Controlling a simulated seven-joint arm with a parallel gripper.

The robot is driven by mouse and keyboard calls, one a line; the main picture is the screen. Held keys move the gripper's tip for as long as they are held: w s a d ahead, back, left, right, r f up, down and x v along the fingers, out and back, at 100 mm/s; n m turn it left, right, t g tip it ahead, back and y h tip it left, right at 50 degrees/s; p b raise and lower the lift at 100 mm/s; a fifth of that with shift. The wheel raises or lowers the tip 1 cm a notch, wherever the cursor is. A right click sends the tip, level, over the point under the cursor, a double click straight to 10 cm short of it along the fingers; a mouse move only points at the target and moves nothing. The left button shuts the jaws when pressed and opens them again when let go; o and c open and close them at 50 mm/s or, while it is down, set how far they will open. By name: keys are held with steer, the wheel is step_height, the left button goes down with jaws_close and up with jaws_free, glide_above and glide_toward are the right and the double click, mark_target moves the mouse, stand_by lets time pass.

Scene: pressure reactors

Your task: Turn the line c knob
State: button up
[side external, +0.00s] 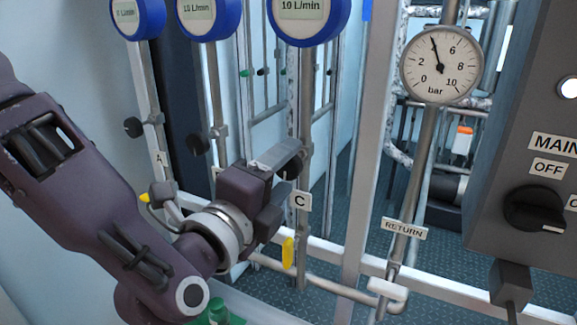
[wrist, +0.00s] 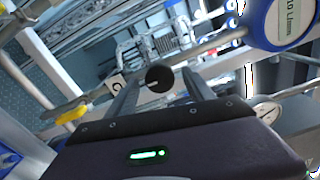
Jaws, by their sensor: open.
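The line C knob (wrist: 160,79) is a round black knob on a metal pipe in the wrist view, beside the C label (wrist: 117,85). My gripper (wrist: 162,76) is open, with one finger on each side of the knob and gaps visible between them. I cannot tell how far the fingertips reach past it. In the side external view my gripper (side external: 284,180) is at the line C pipe, just above the C label (side external: 300,201). The knob is hidden there behind my gripper.
Line A's knob (side external: 132,127) and line B's knob (side external: 198,143) are to the left. A yellow valve handle (side external: 288,252) hangs below the C label. Blue-rimmed flow meters (side external: 309,18) are above. A pressure gauge (side external: 440,66) and a switch panel (side external: 535,208) are at right.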

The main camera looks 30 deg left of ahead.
steer(key=s, duration=0.5)
